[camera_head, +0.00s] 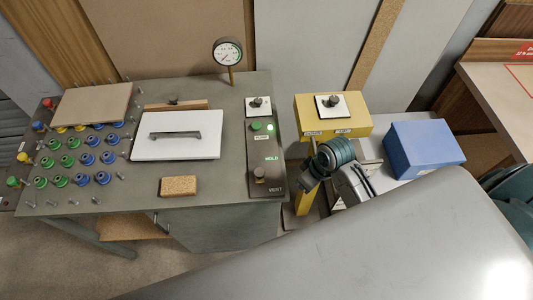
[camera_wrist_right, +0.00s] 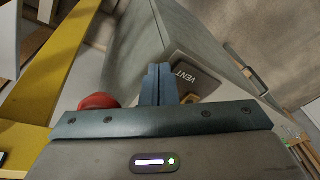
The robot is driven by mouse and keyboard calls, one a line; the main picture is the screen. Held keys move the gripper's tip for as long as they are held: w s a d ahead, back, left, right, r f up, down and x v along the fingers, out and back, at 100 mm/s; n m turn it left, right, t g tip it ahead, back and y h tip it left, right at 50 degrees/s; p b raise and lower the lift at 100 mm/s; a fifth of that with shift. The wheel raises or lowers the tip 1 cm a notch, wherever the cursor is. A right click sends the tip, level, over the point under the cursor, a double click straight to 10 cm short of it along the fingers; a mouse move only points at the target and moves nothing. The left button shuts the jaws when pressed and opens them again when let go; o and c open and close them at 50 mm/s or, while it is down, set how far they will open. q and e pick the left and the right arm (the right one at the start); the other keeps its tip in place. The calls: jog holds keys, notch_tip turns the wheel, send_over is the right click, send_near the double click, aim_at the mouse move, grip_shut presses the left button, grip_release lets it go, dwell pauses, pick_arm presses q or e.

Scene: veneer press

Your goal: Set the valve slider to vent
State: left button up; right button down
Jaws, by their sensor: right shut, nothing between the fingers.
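The valve panel (camera_head: 264,150) is a dark strip at the right end of the grey bench, with PUMP, HOLD and VENT labels. The slider knob (camera_head: 259,174) stands below the HOLD label, close to the VENT end. My right gripper (camera_head: 307,183) is to the right of the panel, apart from the knob. In the right wrist view the fingers of my right gripper (camera_wrist_right: 160,72) are shut and empty. The VENT end of the panel (camera_wrist_right: 190,76) shows just beyond them; a brownish part beside it is mostly hidden by the gripper body. My left gripper is out of view.
A yellow box (camera_head: 352,125) on a yellow post stands beside my right arm, with a blue box (camera_head: 424,149) farther right. On the bench are a white plate with a handle (camera_head: 208,147), a cork block (camera_head: 178,186) and several green and blue cups. A red dome (camera_wrist_right: 98,101) shows left of my fingers.

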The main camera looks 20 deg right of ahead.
aim_at(259, 175)
jog(key=w+r+n+g+y, duration=0.1)
jog(key=w+r+n+y, duration=0.15)
jog(key=w, duration=0.25)
jog(key=w+d+r+n+g+y, duration=0.1)
jog(key=w+r, duration=0.2)
jog(key=w, duration=0.3)
jog(key=w+r+n+g+y, duration=0.1)
jog(key=w+r+n, duration=0.1)
jog(key=w, duration=0.3)
jog(key=b+x, duration=0.1)
jog(key=x, duration=0.4)
jog(key=b+x, duration=0.2)
jog(key=x, duration=0.3)
jog(key=shift+w, duration=0.25)
jog(key=shift+s+a, duration=0.8)
jog(key=shift+a, duration=0.05)
jog(key=shift+s+a, duration=0.55)
jog(key=shift+s, duration=0.2)
jog(key=shift+w+f, duration=0.1)
